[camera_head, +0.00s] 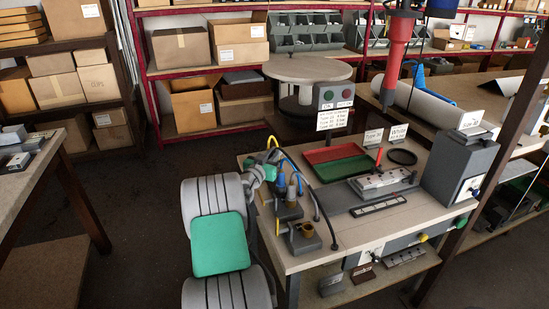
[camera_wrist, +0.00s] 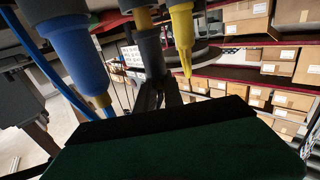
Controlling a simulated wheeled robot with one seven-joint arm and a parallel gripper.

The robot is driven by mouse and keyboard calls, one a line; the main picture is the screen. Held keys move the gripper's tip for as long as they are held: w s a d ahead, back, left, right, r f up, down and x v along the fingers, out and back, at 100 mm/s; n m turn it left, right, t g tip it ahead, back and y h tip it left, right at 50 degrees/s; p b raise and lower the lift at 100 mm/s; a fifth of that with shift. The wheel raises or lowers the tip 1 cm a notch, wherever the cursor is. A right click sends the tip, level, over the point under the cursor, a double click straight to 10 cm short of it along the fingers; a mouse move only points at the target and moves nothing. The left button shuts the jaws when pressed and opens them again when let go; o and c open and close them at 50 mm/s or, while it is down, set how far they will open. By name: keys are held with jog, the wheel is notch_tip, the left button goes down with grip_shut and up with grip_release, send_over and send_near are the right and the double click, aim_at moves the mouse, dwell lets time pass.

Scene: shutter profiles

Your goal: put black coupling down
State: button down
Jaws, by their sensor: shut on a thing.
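In the wrist view my gripper (camera_wrist: 158,92) shows as dark fingers in the middle. They are shut on the black coupling (camera_wrist: 151,55), a dark cylinder with a yellowish collar at its upper end. A blue coupling (camera_wrist: 72,55) with a yellow-orange tip is to its left, and a yellow tapered coupling (camera_wrist: 183,40) to its right. Dark fingers and dark coupling blend, so the exact contact is unclear. In the head view my arm reaches the left edge of the workbench (camera_head: 375,225), where several small dark holders (camera_head: 304,241) stand with cables. My gripper is hard to make out there.
On the bench are a red tray (camera_head: 335,153), a green tray (camera_head: 345,169), a metal fixture (camera_head: 383,183) and a grey box (camera_head: 460,170). A red tool (camera_head: 396,55) hangs above. Looping cables (camera_head: 322,200) crowd the holders. Open floor lies left of my arm.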

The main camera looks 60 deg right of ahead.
jog(key=shift+f+b, duration=0.3)
jog(key=shift+f, duration=0.8)
jog(key=c, duration=1.5)
grip_release()
jog(key=shift+r, duration=0.1)
jog(key=shift+o, duration=0.2)
